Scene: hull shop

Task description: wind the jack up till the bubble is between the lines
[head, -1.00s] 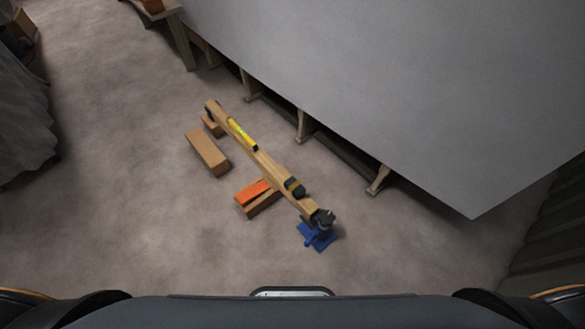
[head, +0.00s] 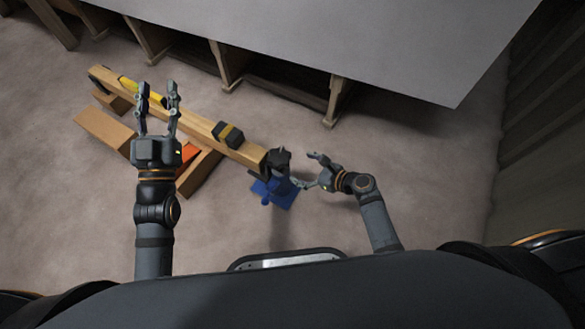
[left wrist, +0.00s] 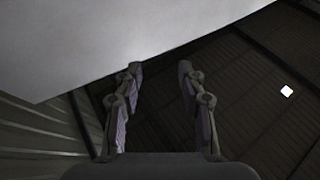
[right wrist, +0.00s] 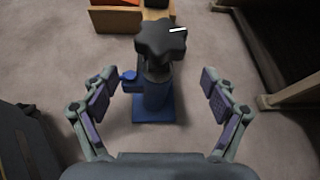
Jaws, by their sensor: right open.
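The blue jack (head: 273,190) stands on the floor at the right end of a wooden beam (head: 190,115). In the right wrist view the jack (right wrist: 155,105) shows upright, with a black star-shaped knob (right wrist: 162,42) on top bearing a white mark. A yellow level (head: 138,88) lies on the beam towards its left end, partly behind my left gripper; its bubble cannot be read. My right gripper (head: 311,171) is open beside the jack, its fingers apart on either side of it in the wrist view, not touching the knob. My left gripper (head: 158,92) is open and empty, raised over the beam.
An orange wedge (head: 187,152) lies on a wooden block (head: 200,172) by the beam. Another wooden block (head: 104,132) lies at the left. A black-and-yellow item (head: 228,134) sits on the beam. The large grey hull (head: 400,40) on wooden supports (head: 336,100) overhangs behind.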

